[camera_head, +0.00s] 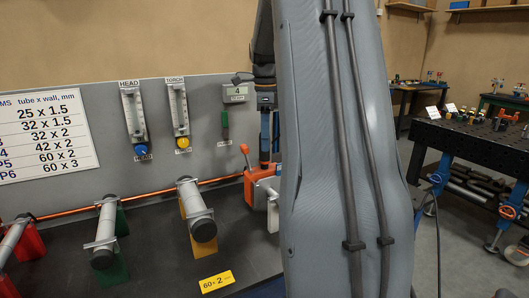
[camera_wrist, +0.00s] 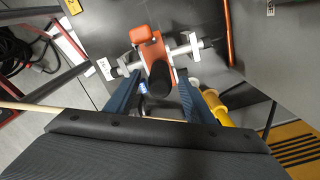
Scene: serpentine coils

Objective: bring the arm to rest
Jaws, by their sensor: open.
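My arm (camera_head: 345,150) fills the middle right of the head view as a large grey link with two dark cables. My gripper (camera_wrist: 160,84) shows in the wrist view as two blue fingers, apart from each other. An orange clamp-like device with a lever (camera_wrist: 153,46) and a black round end lies beyond and between the fingers; I cannot tell whether they touch it. In the head view part of the gripper (camera_head: 269,145) hangs just above the orange device (camera_head: 257,186), partly hidden by my arm.
A dark bench (camera_head: 150,270) carries several grey tubes on coloured stands and a copper pipe (camera_head: 150,196). A grey panel (camera_head: 60,95) with two gauges stands behind. A perforated black table (camera_head: 470,145) is at the right. A yellow part (camera_wrist: 217,106) lies near the right finger.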

